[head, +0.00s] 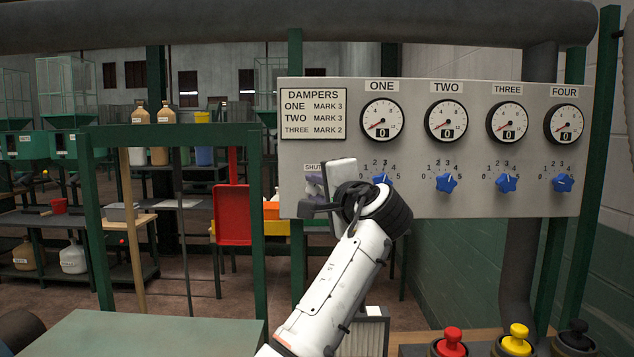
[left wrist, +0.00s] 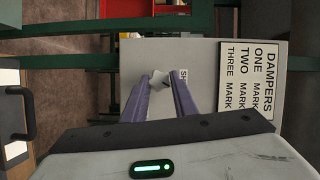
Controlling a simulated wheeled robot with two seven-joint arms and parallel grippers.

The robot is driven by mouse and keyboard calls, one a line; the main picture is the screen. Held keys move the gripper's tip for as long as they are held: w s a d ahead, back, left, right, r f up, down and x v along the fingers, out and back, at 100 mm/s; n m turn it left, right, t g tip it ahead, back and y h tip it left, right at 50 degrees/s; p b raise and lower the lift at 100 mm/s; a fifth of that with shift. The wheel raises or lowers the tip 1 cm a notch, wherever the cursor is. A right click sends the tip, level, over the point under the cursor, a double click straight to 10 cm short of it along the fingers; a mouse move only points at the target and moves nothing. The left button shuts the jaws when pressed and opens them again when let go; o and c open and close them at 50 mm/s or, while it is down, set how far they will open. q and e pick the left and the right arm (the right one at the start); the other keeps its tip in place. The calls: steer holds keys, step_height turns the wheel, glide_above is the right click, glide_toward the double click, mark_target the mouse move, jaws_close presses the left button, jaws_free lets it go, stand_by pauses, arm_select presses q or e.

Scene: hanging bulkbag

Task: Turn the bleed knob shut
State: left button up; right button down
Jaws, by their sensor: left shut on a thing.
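The bleed knob shows in the left wrist view as a small pale grey piece (left wrist: 158,79) on the grey panel, beside a partly hidden label that starts "SH". My left gripper (left wrist: 160,84) has its two purple fingers shut on it from both sides. In the head view my left gripper (head: 315,184) is at the panel's lower left, under a label reading "SHUT" (head: 313,166). My white wrist hides the knob and any nearby marks there, so I cannot read the knob's angle. My right gripper is not in view.
The grey panel (head: 420,205) carries gauges and blue damper knobs, such as TWO's (head: 446,183); my wrist partly covers knob ONE (head: 381,179). A "DAMPERS" sign (head: 313,113) is above my gripper. Red (head: 451,342), yellow (head: 516,340) and black (head: 576,337) knobs stand below right.

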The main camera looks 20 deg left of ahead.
arm_select(q)
steer(key=shift+r+n+g+h+p, duration=0.15)
steer(key=shift+n+g+h+p, duration=0.35)
steer(key=shift+n, duration=0.6)
steer(key=shift+n+h, duration=0.5)
steer(key=shift+n, duration=0.5)
steer(key=shift+p, duration=0.3)
steer(key=o, duration=1)
steer(key=shift+o, duration=0.2)
